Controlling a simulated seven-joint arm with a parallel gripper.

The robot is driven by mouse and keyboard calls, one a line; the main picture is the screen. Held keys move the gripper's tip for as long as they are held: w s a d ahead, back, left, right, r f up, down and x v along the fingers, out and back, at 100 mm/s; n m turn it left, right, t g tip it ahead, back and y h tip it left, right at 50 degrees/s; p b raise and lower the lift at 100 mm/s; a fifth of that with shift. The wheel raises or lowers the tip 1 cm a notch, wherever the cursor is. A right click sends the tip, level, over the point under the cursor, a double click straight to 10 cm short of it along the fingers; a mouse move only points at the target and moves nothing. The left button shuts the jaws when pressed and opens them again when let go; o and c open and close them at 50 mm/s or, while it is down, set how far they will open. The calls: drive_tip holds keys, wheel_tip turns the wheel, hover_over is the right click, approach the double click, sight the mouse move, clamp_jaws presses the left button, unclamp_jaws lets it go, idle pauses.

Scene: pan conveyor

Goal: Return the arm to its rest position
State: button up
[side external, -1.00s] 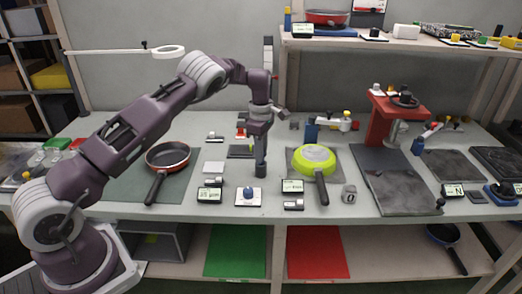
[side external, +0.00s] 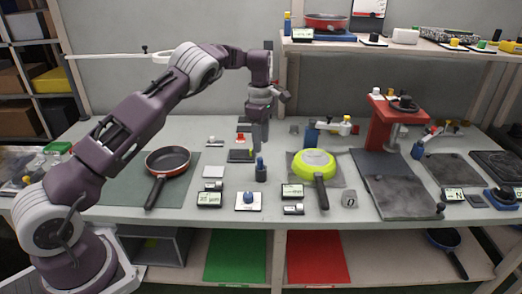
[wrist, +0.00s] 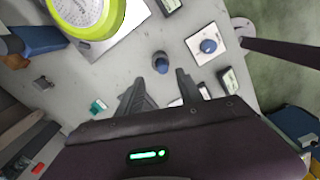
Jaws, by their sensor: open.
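My gripper (side external: 259,130) hangs above the middle of the bench in the side view, pointing down. In the wrist view its two fingers (wrist: 160,90) are apart with nothing between them. A small dark post with a blue top (side external: 261,170) stands upright on the bench below the gripper, apart from it. It also shows in the wrist view (wrist: 160,62), beyond the fingertips.
A red-rimmed pan (side external: 167,160) lies left and an upturned lime-green pan (side external: 313,163) lies right of the gripper. A red press stand (side external: 385,120) is further right. A raised shelf (side external: 400,44) stands at the back right.

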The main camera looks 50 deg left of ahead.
drive_tip(key=shift+r, duration=0.1)
drive_tip(key=s+d+r+m+t, duration=0.1)
drive_tip(key=s+d+r+m, duration=0.2)
drive_tip(key=s+r, duration=0.3)
drive_tip(key=s+d+r+m+t+h, duration=0.1)
drive_tip(key=s+d+r+m, duration=0.15)
drive_tip(key=r, duration=0.45)
drive_tip(key=s+d+r+m+t, duration=0.1)
drive_tip(key=s+d+r+m, duration=0.15)
drive_tip(key=s+r, duration=0.35)
drive_tip(key=s+d+r+m, duration=0.2)
drive_tip(key=s+m, duration=0.1)
drive_tip(key=s, duration=0.2)
drive_tip(key=s+d+r+m, duration=0.2)
drive_tip(key=s+d+m, duration=0.1)
drive_tip(key=s, duration=0.3)
drive_tip(key=s+f+m+t, duration=0.1)
drive_tip(key=s+m, duration=0.2)
drive_tip(key=s, duration=0.1)
drive_tip(key=s+d+f+m, duration=0.1)
drive_tip(key=s+f+m, duration=0.1)
drive_tip(key=s, duration=0.3)
drive_tip(key=s+d+f+m+t+y, duration=0.1)
drive_tip(key=s+f+m, duration=0.1)
drive_tip(key=s, duration=0.3)
drive_tip(key=shift+f+m+t, duration=0.25)
drive_tip(key=shift+m+t, duration=0.05)
drive_tip(key=shift+m, duration=0.6)
drive_tip(key=shift+d, duration=0.1)
